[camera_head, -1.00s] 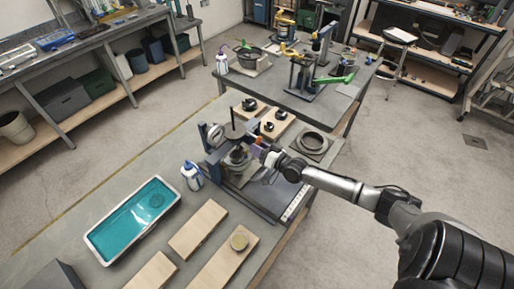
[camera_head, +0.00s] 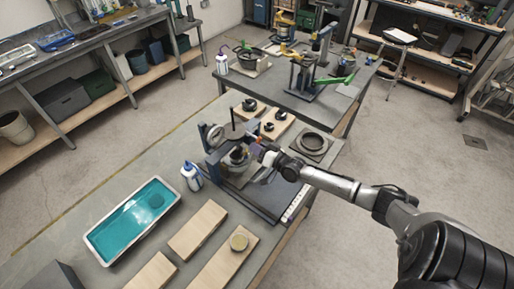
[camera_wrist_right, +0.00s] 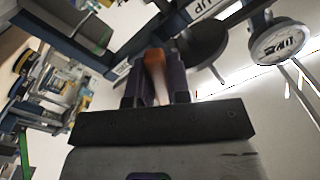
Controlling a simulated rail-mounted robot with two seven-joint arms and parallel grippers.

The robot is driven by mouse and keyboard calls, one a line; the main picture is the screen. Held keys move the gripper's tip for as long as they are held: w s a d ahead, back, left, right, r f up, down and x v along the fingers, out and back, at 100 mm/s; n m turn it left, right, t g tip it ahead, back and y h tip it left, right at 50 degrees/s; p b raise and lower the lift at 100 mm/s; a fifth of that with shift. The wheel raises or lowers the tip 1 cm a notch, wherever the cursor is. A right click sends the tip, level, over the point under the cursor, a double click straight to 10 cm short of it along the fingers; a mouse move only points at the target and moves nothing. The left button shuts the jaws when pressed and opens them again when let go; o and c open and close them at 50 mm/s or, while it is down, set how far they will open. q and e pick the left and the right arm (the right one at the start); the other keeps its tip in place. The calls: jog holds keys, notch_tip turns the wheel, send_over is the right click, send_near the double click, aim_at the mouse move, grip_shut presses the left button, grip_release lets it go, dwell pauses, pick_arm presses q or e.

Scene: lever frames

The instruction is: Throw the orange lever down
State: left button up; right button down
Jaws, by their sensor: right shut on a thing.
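The orange lever (camera_wrist_right: 155,63) shows in the right wrist view as a rounded orange handle between the two dark fingers of my right gripper (camera_wrist_right: 155,85). The fingers are shut on it from both sides. In the head view, only a small orange bit of the lever (camera_head: 258,140) shows beside my right gripper (camera_head: 261,149), at the right side of a blue-grey frame device (camera_head: 216,157) on the near bench. The lever's lower part and pivot are hidden. My left gripper is not in view.
A teal-filled tray (camera_head: 97,248), a blue-and-white bottle (camera_head: 191,177) and wooden boards (camera_head: 196,229) lie on the near bench. A round dish on a plate (camera_head: 311,143) stands just behind my right wrist. A second bench (camera_head: 290,97) holds more devices, including a green lever (camera_head: 335,80).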

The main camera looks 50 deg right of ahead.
jog(key=n, duration=0.1)
jog(key=d+n+p, duration=0.1)
jog(key=n, duration=0.1)
jog(key=shift+f, duration=0.1)
jog(key=shift+d+f+n, duration=0.1)
jog(key=shift+d+n, duration=0.05)
jog(key=shift+n, duration=0.6)
jog(key=shift+d+n, duration=0.15)
jog(key=shift+n, duration=0.6)
jog(key=shift+p, duration=0.3)
jog(key=c, duration=1.1)
grip_release()
jog(key=shift+s, duration=0.1)
